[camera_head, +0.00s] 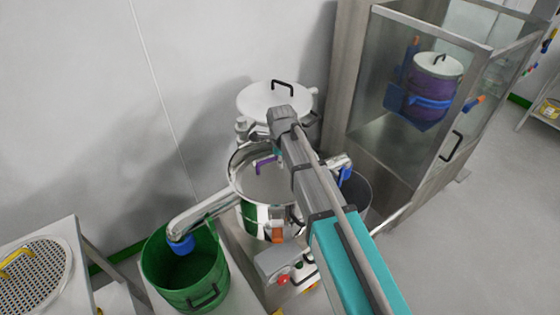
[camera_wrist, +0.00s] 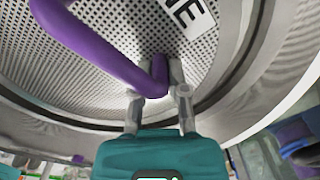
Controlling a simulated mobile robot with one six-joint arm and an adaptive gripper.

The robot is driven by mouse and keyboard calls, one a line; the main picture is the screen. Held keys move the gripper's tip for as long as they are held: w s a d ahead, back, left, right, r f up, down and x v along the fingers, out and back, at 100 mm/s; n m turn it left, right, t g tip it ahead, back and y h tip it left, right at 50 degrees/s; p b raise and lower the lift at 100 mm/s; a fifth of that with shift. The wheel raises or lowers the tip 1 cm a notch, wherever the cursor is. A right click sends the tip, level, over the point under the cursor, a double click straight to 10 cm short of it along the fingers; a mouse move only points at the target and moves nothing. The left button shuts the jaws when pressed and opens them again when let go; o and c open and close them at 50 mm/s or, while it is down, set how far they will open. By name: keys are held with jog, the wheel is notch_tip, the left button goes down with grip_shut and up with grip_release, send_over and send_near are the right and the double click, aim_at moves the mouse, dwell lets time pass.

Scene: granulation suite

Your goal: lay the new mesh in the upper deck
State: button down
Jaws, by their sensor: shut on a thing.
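The new mesh (camera_wrist: 110,85) is a perforated metal disc with a purple handle and a white label, only partly readable. My gripper (camera_wrist: 158,88) is shut on the purple handle, one finger on each side of its end. In the head view the purple handle (camera_head: 265,163) shows within the open upper deck (camera_head: 236,187) of the round steel sifter, and the mesh lies inside its rim there. My arm comes in from the lower right and hides part of the deck and my fingertips. I cannot tell whether the mesh rests on its seat or hangs just above.
A white lid (camera_head: 272,98) with a black handle is behind the deck. A spout leads left over a green bin (camera_head: 165,285); a grey bin (camera_head: 356,195) is at right. Another mesh, yellow-handled (camera_head: 40,275), lies on the left table. A glazed cabinet (camera_head: 375,120) stands close at right.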

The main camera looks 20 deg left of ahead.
jog(key=c, duration=0.6)
grip_release()
notch_tip(320, 180, up, 9)
jog(key=p, duration=0.9)
jog(key=shift+r+p, duration=0.55)
jog(key=shift+p, duration=0.05)
